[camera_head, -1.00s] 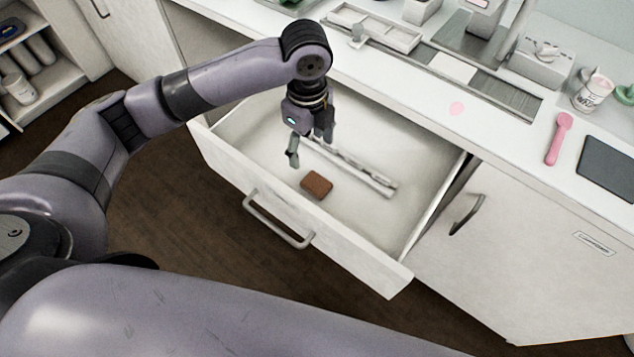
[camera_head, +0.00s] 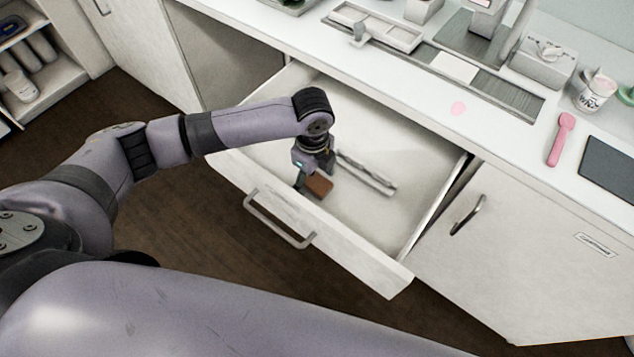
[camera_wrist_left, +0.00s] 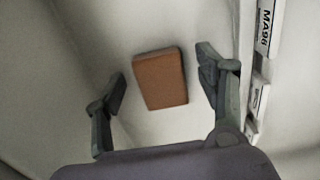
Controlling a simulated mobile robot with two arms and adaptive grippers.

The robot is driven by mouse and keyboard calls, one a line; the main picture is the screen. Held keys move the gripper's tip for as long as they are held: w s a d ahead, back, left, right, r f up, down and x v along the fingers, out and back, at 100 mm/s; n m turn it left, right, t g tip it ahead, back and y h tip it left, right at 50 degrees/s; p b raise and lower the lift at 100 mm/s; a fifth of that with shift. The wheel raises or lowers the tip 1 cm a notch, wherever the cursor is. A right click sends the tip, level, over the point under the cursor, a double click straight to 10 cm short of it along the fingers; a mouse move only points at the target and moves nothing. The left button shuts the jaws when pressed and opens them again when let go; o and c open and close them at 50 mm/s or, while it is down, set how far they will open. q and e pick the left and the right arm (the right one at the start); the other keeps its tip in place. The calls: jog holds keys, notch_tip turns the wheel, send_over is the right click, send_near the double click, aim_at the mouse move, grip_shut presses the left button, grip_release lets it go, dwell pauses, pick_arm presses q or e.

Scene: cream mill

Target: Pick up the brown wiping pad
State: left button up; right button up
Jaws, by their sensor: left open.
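The brown wiping pad (camera_head: 319,186) lies flat on the floor of the open drawer (camera_head: 375,215), near its front wall. In the left wrist view the pad (camera_wrist_left: 160,79) shows whole, between and a little beyond the two fingertips. My left gripper (camera_head: 316,178) is down in the drawer, just above the pad. In the wrist view its fingers (camera_wrist_left: 162,82) are spread wide, one on each side of the pad, with a gap on both sides. In the head view the gripper hides part of the pad. My right gripper does not show.
A long metal rail-like item (camera_head: 366,172) lies in the drawer to the right of the pad. The drawer's front wall with its handle (camera_head: 278,220) is close on the near side. A pink spoon (camera_head: 561,138) lies on the counter above.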

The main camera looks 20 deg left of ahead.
aim_at(313, 180)
pick_arm(q)
jog(key=c, duration=0.9)
jog(key=shift+r, duration=0.1)
notch_tip(313, 180, up, 20)
jog(key=shift+f+p, duration=0.1)
jog(key=shift+p, duration=0.25)
jog(key=shift+o, duration=1.4)
jog(key=c, duration=0.5)
